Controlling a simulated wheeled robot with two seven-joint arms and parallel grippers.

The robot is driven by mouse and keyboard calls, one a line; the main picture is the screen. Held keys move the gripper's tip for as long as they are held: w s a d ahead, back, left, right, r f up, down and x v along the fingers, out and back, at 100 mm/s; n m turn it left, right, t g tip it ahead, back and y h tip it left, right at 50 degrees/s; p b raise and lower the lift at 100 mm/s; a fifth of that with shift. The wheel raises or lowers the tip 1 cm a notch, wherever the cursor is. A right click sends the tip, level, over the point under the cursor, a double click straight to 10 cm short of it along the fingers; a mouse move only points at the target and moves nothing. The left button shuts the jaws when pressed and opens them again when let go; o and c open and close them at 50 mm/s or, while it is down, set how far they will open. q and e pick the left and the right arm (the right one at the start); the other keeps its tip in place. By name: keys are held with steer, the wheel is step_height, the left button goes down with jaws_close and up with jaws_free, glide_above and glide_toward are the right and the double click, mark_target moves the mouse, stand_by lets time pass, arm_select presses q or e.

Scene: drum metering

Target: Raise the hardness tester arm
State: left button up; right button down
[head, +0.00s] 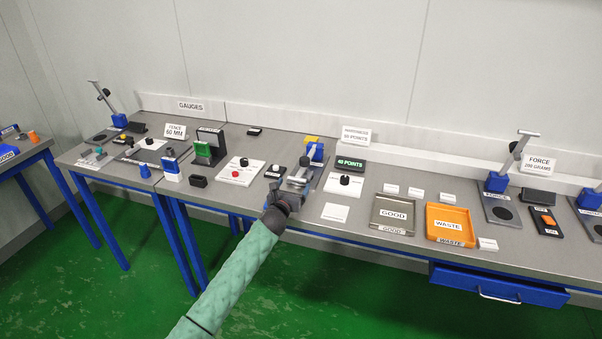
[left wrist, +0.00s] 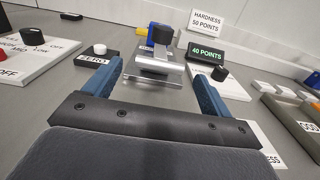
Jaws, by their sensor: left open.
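The hardness tester (head: 316,152) stands on the bench, with a blue post and a yellow part on top. In the left wrist view its arm (left wrist: 158,71) shows as a grey bar with a black knob above it, low over a metal base. A black display (left wrist: 206,53) beside it reads 40 POINTS. My left gripper (head: 288,192) is in front of the tester. It is open, its blue fingers apart on either side of the bar in the picture. I cannot tell whether they touch it. My right gripper is not in view.
A white ZERO button (left wrist: 99,50) sits to the left of the tester. A white panel with a black knob (head: 345,180) is to its right. GOOD (head: 376,222) and WASTE (head: 429,229) trays stand further right. A white card (head: 335,213) lies near the front edge.

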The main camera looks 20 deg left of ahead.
mark_target(297, 178)
arm_select(q)
steer(key=w+p, duration=0.1)
steer(key=w, duration=0.1)
steer(key=w+p, duration=0.1)
steer(key=w, duration=0.2)
steer(key=shift+w+d+r, duration=0.15)
steer(key=shift+w, duration=0.9)
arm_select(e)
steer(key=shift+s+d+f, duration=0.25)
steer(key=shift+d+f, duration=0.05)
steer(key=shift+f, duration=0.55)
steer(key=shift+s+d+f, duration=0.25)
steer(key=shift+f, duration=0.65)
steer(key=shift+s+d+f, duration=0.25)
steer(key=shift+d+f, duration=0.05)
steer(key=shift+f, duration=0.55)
arm_select(q)
steer(key=c, duration=1.4)
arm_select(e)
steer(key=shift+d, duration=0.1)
